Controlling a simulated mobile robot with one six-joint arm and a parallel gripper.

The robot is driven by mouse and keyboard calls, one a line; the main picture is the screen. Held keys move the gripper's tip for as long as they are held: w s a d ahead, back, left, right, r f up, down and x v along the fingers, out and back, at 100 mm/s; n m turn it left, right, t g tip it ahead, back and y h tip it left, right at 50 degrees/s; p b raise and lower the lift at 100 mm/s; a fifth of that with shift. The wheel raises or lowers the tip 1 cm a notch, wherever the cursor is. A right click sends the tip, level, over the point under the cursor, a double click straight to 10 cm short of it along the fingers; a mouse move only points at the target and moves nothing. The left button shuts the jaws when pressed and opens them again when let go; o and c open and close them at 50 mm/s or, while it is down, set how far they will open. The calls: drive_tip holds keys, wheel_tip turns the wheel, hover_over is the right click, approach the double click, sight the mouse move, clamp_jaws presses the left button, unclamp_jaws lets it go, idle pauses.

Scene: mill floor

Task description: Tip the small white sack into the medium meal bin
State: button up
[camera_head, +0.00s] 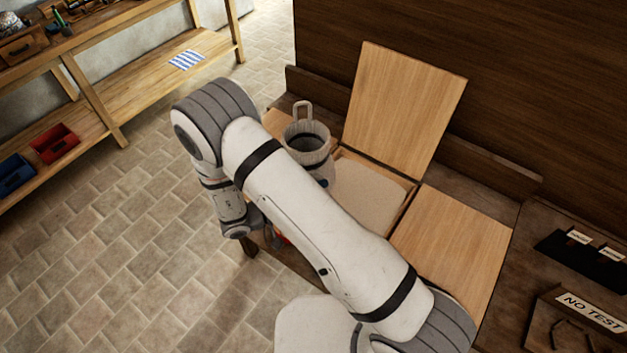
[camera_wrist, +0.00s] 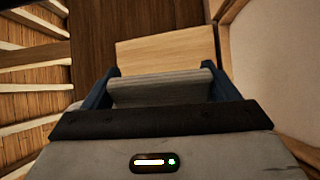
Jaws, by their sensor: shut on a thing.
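The open meal bin (camera_head: 409,203) in the middle of the row holds pale meal (camera_head: 368,192). In the head view my arm hides most of the gripper and the sack's lower part.
A closed wooden lid (camera_head: 452,243) lies right of the open bin. A dark rack (camera_head: 585,255) and a "NO TEST" sign (camera_head: 592,312) are at far right. A wooden shelf (camera_head: 150,70) with red (camera_head: 54,144) and blue (camera_head: 14,174) trays stands left. The tiled floor between is clear.

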sight(308, 161)
wheel_tip(308, 161, up, 4)
drive_tip(key=shift+r, duration=0.1)
idle(0.5)
idle(0.4)
